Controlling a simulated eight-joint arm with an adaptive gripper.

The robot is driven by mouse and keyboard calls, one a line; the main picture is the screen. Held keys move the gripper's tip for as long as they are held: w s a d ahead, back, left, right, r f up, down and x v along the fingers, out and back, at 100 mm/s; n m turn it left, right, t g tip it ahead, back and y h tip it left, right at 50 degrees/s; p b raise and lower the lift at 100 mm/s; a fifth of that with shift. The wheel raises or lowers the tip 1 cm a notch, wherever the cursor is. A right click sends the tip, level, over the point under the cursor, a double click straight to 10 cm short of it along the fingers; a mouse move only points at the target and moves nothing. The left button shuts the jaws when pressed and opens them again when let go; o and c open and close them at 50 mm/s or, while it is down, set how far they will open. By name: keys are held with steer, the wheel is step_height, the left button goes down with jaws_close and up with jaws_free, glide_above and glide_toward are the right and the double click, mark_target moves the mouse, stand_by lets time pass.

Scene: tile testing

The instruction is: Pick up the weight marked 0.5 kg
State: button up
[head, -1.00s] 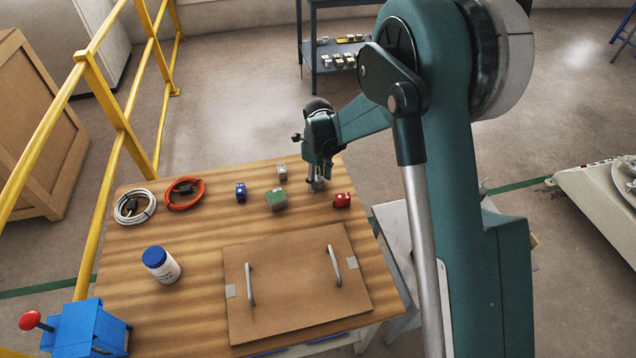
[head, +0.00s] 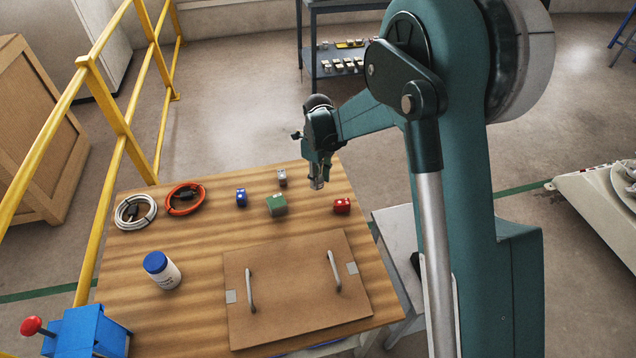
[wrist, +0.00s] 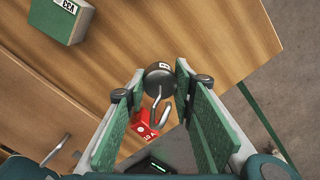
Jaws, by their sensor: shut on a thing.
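A small dark, round weight with a metal hook (wrist: 160,78) sits between the green pads of my gripper (wrist: 159,92) in the wrist view. The fingers are shut on it. A small pale label shows on the weight, but its marking is too small to read. In the head view my gripper (head: 317,184) is above the far right part of the wooden table, with the weight only a small grey shape at its tip. It appears lifted clear of the tabletop.
A brown board with two handles (head: 300,300) lies in front. Cable coils and a white bottle (head: 162,271) are left.

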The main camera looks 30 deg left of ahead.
step_height(320, 180, up, 6)
steer(key=shift+r+p, duration=0.25)
steer(key=shift+p, duration=0.3)
stand_by(0.4)
